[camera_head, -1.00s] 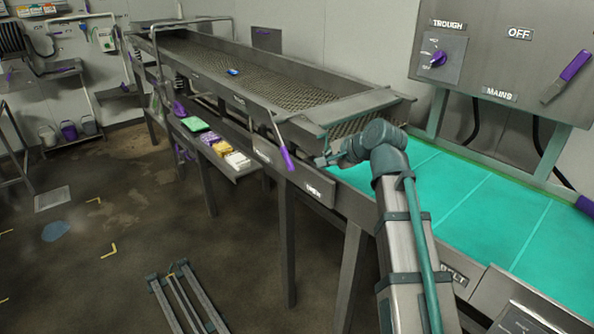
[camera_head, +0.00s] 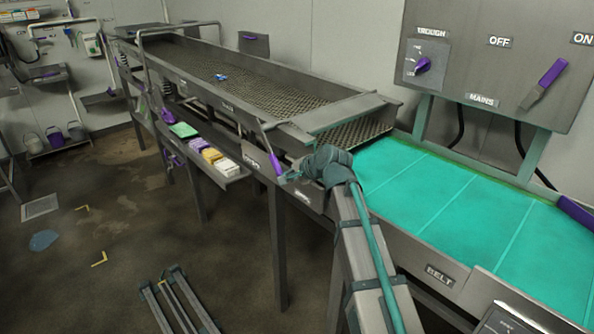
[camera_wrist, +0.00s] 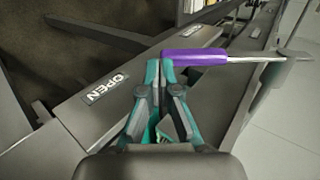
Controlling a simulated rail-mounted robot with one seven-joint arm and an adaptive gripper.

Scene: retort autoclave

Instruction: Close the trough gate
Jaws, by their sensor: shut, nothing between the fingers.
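The gate lever has a purple handle (camera_head: 275,165) and a thin metal shaft. It hangs aslant down the near side of the trough (camera_head: 195,88), close to its right end. In the wrist view the purple handle (camera_wrist: 195,57) lies across the picture, its shaft running right to a metal bracket. My gripper (camera_wrist: 159,62) is shut, its fingertips together at the handle's left end. I cannot tell whether they touch it. The head view shows my gripper (camera_head: 286,178) just right of the handle's lower end. A plate marked OPEN (camera_wrist: 108,88) lies left of my fingers.
A teal belt (camera_head: 450,190) runs from the trough's end to the right. A control panel (camera_head: 490,60) with a purple knob and purple switch lever stands behind it. A shelf with coloured stacks (camera_head: 225,167) hangs below the trough. The floor at front left holds a metal frame (camera_head: 175,300).

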